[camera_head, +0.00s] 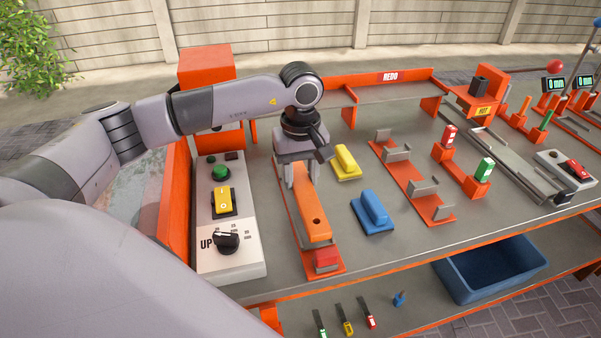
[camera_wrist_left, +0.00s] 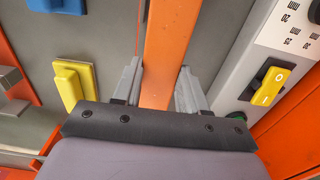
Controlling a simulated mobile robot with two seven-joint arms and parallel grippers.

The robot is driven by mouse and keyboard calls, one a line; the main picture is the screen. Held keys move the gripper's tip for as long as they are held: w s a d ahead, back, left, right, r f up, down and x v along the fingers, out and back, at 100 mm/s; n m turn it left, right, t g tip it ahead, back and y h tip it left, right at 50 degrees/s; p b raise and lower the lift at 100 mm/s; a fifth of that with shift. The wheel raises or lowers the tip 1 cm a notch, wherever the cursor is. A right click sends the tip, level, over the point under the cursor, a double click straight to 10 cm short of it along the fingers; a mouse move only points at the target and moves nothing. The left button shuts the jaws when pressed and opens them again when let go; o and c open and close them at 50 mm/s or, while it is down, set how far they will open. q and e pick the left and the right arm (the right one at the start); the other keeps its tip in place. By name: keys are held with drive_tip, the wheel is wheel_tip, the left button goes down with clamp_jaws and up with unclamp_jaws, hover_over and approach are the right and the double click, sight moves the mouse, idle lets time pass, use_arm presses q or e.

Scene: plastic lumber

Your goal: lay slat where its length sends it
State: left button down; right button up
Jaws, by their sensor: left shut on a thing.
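My left gripper (camera_head: 300,182) is shut on an orange slat (camera_head: 313,223), pointing down with one finger on each side. The slat has a dark hole near its front end and also shows between the fingers in the left wrist view (camera_wrist_left: 169,45). It lies along an orange fixture (camera_head: 334,271) with grey metal parts and a red block (camera_head: 327,258) at its front end. I cannot tell whether the slat rests on this fixture or hangs just above it. The slat's far end is hidden behind the gripper. My right gripper is not in view.
A panel (camera_head: 254,269) with button, switch and knob stands left. Yellow (camera_head: 346,163) and blue (camera_head: 374,211) handled blocks and an empty orange rack (camera_head: 411,181) are to the right. Behind is a REDO shelf (camera_head: 389,77); a blue bin (camera_head: 490,270) is below.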

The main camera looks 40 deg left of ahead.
use_arm(q)
drive_tip(key=shift+f+b, duration=0.5)
drive_tip(key=shift+f, duration=0.45)
drive_tip(key=shift+f+b, duration=0.6)
drive_tip(key=shift+f, duration=0.1)
drive_tip(key=c, duration=0.5)
unclamp_jaws()
wheel_tip(320, 180, up, 7)
drive_tip(key=shift+r, duration=0.1)
drive_tip(key=shift+s, duration=0.1)
